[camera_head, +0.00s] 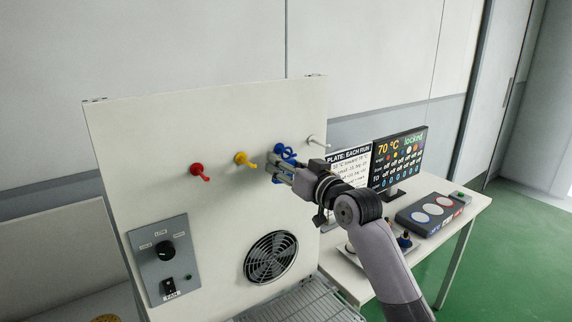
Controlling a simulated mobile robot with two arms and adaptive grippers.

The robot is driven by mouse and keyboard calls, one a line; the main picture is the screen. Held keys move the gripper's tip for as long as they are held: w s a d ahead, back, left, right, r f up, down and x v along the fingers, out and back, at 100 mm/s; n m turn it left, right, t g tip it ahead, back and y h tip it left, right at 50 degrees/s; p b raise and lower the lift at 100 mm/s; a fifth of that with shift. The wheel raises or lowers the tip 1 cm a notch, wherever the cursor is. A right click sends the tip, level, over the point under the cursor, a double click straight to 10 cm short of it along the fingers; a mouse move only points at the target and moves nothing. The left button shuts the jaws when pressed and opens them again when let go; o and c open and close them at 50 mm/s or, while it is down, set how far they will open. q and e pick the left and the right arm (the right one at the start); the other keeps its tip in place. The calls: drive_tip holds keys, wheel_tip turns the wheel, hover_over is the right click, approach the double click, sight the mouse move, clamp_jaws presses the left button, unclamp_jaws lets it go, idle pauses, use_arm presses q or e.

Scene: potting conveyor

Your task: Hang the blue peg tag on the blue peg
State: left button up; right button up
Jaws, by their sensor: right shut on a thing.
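A blue ring-like shape, which I take for the blue peg tag (289,154), shows at the tips of my right gripper (273,167). The right gripper reaches in from the lower right and is shut on the tag, close to the upright white panel. The blue peg (279,147) is at the same spot on the panel, between the yellow and white pegs, partly hidden by the gripper and tag. I cannot tell whether the tag's loop is around the peg or only in front of it. My left gripper is not in view.
A red peg (197,170), a yellow peg (242,159) and a white peg (315,141) stick out of the panel (150,150). Below are a grey switch box (150,262) and a round fan grille (271,258). A screen (399,156) stands on the table at right.

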idle(0.4)
drive_tip(key=o, duration=1.1)
